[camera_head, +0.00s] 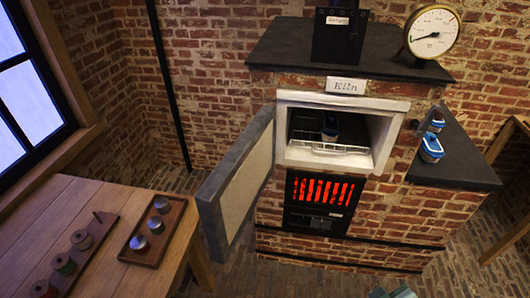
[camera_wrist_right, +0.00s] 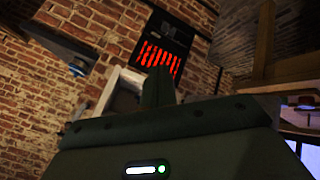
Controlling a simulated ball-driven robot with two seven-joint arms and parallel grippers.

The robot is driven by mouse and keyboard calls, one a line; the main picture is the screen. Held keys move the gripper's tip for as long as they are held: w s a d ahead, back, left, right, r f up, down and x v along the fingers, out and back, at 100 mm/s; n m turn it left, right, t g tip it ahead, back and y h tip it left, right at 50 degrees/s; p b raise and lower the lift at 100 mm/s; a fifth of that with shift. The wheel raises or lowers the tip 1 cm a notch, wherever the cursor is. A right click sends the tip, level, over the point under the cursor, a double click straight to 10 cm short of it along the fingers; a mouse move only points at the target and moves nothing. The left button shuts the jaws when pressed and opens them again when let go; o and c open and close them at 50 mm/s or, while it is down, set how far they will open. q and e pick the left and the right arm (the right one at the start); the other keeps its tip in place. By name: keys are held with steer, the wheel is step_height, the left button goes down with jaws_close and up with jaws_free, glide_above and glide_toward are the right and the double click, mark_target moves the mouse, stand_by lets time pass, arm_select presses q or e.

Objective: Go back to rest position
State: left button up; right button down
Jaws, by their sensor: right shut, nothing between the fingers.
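My right gripper (camera_wrist_right: 158,92) shows in the right wrist view as a dark green body with its fingers together, shut and empty. It is tilted, and the brick wall and glowing grate appear behind it. No gripper shows clearly in the head view. A small grey-blue part at its bottom edge is too cut off to tell. My left gripper is not in view. The kiln (camera_head: 345,187) stands with its door (camera_head: 235,185) swung open to the left.
A wooden table (camera_head: 60,205) at left holds a small tray (camera_head: 138,258) and several spools. The open door juts towards the table.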

steer(key=s+d+r+n+g+h, duration=0.1)
steer(key=s+d+r+h, duration=0.15)
steer(key=d, duration=0.25)
steer(key=s+a+f+g+y+b, duration=0.2)
steer(key=s+f, duration=0.1)
steer(key=f, duration=1.3)
steer(key=s+a+f+g+y+b, duration=0.1)
steer(key=s+a+f+g+b, duration=0.15)
steer(key=f, duration=1.45)
arm_select(q)
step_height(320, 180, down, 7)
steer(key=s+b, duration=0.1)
steer(key=b, duration=0.1)
arm_select(e)
steer(key=s+f+m+g+y, duration=0.1)
steer(key=s+f+m, duration=0.2)
steer(key=s+f, duration=1.2)
steer(key=s, duration=0.4)
steer(key=shift+d+f+g, duration=0.35)
steer(key=shift+d+f, duration=0.05)
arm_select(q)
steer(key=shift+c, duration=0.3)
arm_select(e)
steer(key=shift+y, duration=0.25)
